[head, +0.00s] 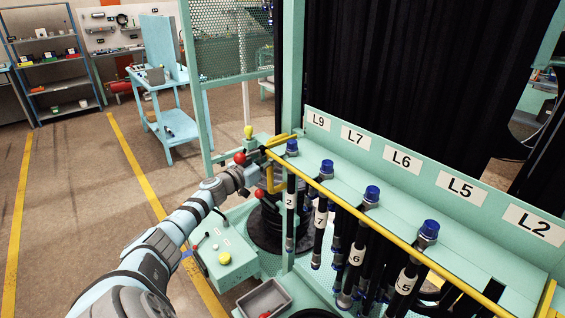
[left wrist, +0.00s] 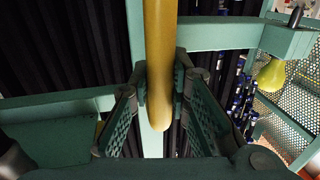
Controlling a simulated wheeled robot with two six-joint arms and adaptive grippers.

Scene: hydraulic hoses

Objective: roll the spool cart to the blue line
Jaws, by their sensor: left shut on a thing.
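My left gripper (head: 262,176) reaches to the left end of the green hose rack and is shut on a yellow bar handle (head: 280,187). In the left wrist view the handle (left wrist: 159,60) runs down between the two fingers (left wrist: 158,110). A black coil of hose (head: 268,222) sits low behind the handle, partly hidden by the rack and hoses; I cannot tell if it belongs to the spool cart. My right gripper is out of view.
The green rack (head: 400,190) with labels and hanging black hoses (head: 320,225) fills the right. A green control box (head: 225,258) and grey bin (head: 264,299) stand in front. Yellow lines (head: 135,165) mark open floor at left; a blue trolley (head: 165,105) stands farther back.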

